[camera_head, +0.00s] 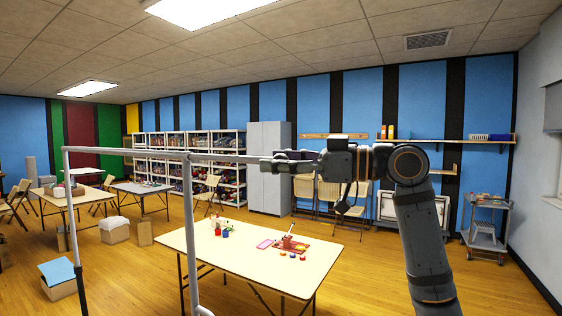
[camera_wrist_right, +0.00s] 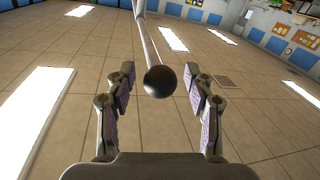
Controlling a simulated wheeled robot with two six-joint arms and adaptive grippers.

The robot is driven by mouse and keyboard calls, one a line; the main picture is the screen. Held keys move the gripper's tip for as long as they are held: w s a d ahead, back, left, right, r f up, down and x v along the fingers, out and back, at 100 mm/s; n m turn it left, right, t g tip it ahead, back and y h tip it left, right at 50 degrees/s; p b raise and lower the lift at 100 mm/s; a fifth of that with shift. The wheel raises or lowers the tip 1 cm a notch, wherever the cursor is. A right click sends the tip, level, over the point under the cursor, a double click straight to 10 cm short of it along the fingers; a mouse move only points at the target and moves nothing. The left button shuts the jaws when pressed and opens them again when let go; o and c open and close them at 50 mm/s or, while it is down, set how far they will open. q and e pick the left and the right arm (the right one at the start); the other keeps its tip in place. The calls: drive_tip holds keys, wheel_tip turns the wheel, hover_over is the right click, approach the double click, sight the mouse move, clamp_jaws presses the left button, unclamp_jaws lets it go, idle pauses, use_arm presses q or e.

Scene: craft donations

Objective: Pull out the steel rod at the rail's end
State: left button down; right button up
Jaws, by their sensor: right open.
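A grey metal rail frame stands at the left in the head view, with a top bar (camera_head: 120,151) and upright posts. A straight steel rod (camera_head: 228,158) runs level from the near post's top toward my right gripper (camera_head: 272,162). In the right wrist view the rod (camera_wrist_right: 148,40) ends in a dark round knob (camera_wrist_right: 160,81). My right gripper (camera_wrist_right: 160,76) is open, with the knob between its fingers and a gap on both sides. The rod's other end at the rail cannot be made out clearly. My left gripper is not in view.
A cream table (camera_head: 250,260) with small craft items stands below the rod and my right arm. A grey cabinet (camera_head: 268,165), shelves (camera_head: 168,141) and folded chairs stand along the back wall. A grey cart (camera_head: 485,240) stands at the right. The air around the gripper looks clear.

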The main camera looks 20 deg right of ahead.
drive_tip(key=shift+d, duration=0.1)
drive_tip(key=v, duration=0.7)
drive_tip(key=shift+s, duration=0.15)
drive_tip(key=shift+d, duration=0.15)
